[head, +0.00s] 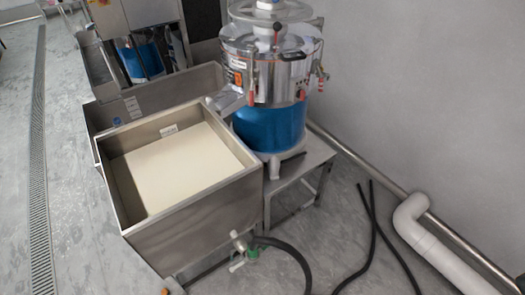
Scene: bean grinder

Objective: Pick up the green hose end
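The green hose end (253,254) is a small green piece low in front of the steel tank's right corner. It sits beside the tank's outlet valve (240,243), and a white handle-like piece (236,267) shows just left of it. A black hose (292,254) curves from beside it to the right and down out of the picture. I cannot tell exactly how the green piece joins the valve or hose. Neither of my grippers is in view.
The steel tank (196,231) holds pale liquid. A steel grinder with a blue base (270,125) stands on a metal stand (316,155) behind. Black hoses (373,235) and a white pipe (440,252) lie to the right. Grey floor is clear at left.

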